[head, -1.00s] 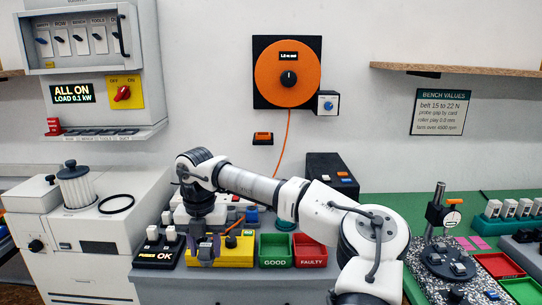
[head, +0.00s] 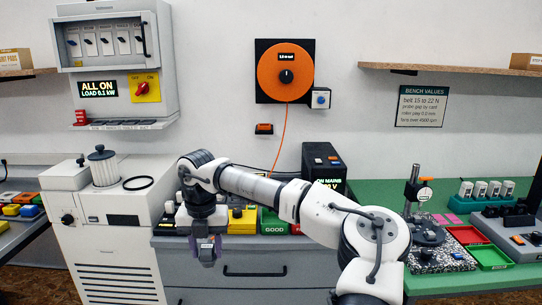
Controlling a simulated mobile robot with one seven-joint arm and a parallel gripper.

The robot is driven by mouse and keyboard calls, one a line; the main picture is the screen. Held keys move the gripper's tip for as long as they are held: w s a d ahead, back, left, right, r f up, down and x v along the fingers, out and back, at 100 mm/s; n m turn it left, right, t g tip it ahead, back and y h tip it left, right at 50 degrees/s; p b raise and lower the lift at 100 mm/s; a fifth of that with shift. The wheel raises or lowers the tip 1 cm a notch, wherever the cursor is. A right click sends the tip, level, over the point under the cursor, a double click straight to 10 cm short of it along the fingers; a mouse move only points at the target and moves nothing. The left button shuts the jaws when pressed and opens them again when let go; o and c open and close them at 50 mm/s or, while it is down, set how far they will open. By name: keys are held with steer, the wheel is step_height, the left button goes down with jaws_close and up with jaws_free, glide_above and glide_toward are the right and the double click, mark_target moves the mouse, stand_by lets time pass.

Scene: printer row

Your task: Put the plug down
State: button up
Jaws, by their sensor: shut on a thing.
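My gripper (head: 208,254) points down at the left of centre in the head view, in front of the grey drawer cabinet's upper front edge. It is shut on a small greyish-purple piece, which I take to be the plug (head: 207,251). The plug is small and partly hidden by the fingers, so its shape is unclear. The gripper and wrist hide part of the worktop behind them.
The grey drawer cabinet (head: 255,271) carries a yellow box (head: 242,222), a green GOOD tray (head: 273,223) and a black unit (head: 322,165) with a lit display. A white machine (head: 112,225) stands left. A green bench (head: 460,284) with trays stands right.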

steer(key=w+d+f+n, duration=0.2)
steer(key=d+f+n, duration=0.2)
steer(key=f+n, duration=0.1)
steer(key=shift+f, duration=0.75)
steer(key=d+f+n, duration=0.1)
steer(key=f+n, duration=0.2)
steer(key=d+f+n, duration=0.2)
steer(key=f+n, duration=0.1)
steer(key=d+f+n, duration=0.2)
steer(key=f+n, duration=0.1)
steer(key=shift+d+f, duration=0.1)
steer(key=shift+f, duration=0.05)
jaws_close()
steer(key=s+d+f+n, duration=0.2)
steer(key=f+n, duration=0.5)
steer(key=f, duration=0.1)
steer(key=s+d+f+n, duration=0.2)
steer(key=f+n, duration=0.5)
steer(key=f, duration=0.2)
steer(key=s+d+f+n, duration=0.2)
steer(key=f+n, duration=0.5)
steer(key=f, duration=0.1)
steer(key=shift+s+f+b, duration=0.25)
steer(key=shift+s+b, duration=0.05)
steer(key=shift+s, duration=0.1)
steer(key=s, duration=0.4)
